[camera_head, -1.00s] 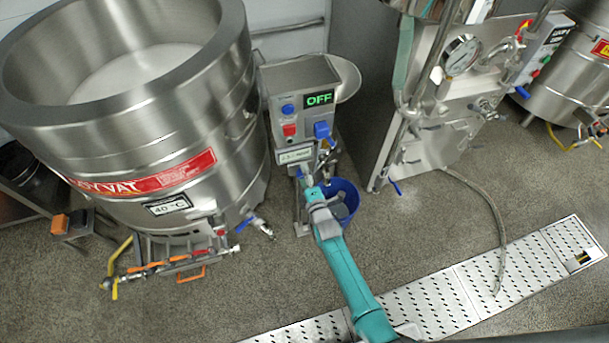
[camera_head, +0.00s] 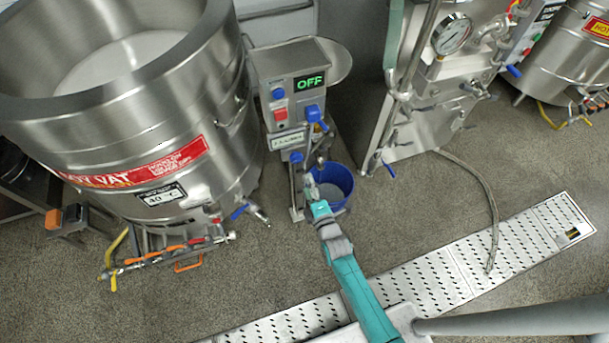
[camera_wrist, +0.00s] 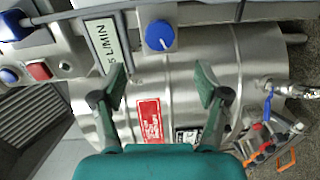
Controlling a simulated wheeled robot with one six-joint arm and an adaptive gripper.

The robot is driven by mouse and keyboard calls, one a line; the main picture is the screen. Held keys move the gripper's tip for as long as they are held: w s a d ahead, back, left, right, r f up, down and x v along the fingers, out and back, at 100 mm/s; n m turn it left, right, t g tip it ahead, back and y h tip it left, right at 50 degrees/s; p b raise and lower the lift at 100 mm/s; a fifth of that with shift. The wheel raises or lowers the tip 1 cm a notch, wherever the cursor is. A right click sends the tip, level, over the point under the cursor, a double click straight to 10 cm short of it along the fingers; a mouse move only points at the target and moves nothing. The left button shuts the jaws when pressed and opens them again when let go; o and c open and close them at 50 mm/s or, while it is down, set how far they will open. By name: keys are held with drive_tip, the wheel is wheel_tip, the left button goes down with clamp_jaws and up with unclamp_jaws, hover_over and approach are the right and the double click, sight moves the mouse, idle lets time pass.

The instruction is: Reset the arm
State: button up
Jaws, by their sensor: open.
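My gripper (camera_wrist: 165,95) is open and empty in the wrist view, its two dark green fingers spread apart. In the head view my gripper (camera_head: 310,190) is at the end of my teal arm, just below the colloid mill's control box (camera_head: 292,85). The box shows a green OFF display (camera_head: 309,82), a blue button and a red button. A blue knob (camera_wrist: 160,36) lies beyond the fingers in the wrist view, beside a L/MIN label (camera_wrist: 107,45). The gripper appears clear of the knob.
A large steel soy vat (camera_head: 125,110) stands at left with pipes and valves at its base. A blue bucket (camera_head: 334,181) sits below the control box. A steel machine with a gauge (camera_head: 452,36) stands at right. A floor drain (camera_head: 430,275) crosses the front.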

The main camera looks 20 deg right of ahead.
drive_tip(key=shift+s, duration=0.55)
drive_tip(key=s+d+r+m+g, duration=0.1)
drive_tip(key=s+r+m, duration=0.25)
drive_tip(key=s, duration=0.85)
drive_tip(key=s+r+m, duration=0.2)
drive_tip(key=s+m, duration=0.3)
drive_tip(key=s, duration=0.6)
drive_tip(key=s+r+m+g, duration=0.1)
drive_tip(key=s+r+m, duration=0.8)
drive_tip(key=s+r, duration=0.7)
wheel_tip(320, 180, up, 2)
drive_tip(key=shift+s+d+g, duration=0.15)
drive_tip(key=shift+s+g, duration=0.15)
drive_tip(key=shift+s, duration=0.05)
